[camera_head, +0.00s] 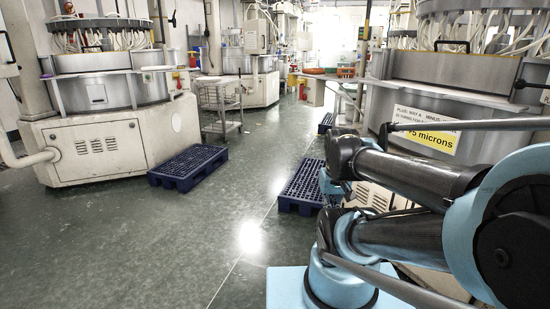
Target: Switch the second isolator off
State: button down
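I cannot pick out any isolator or row of isolators in this view. My arm, with light blue joints and dark tubes, fills the lower right and hides part of the machine behind it. I do not see my gripper or its fingertips.
A large lapping machine (95,150) stands at left, another (450,95) at right with a yellow-and-white sign (425,130). Blue pallets lie on the floor at left (188,166) and centre (302,184). A metal trolley (220,105) stands beyond. The green floor (190,235) between is clear.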

aim_at(301, 96)
jog(key=i, duration=1.5)
jog(key=z, duration=0.1)
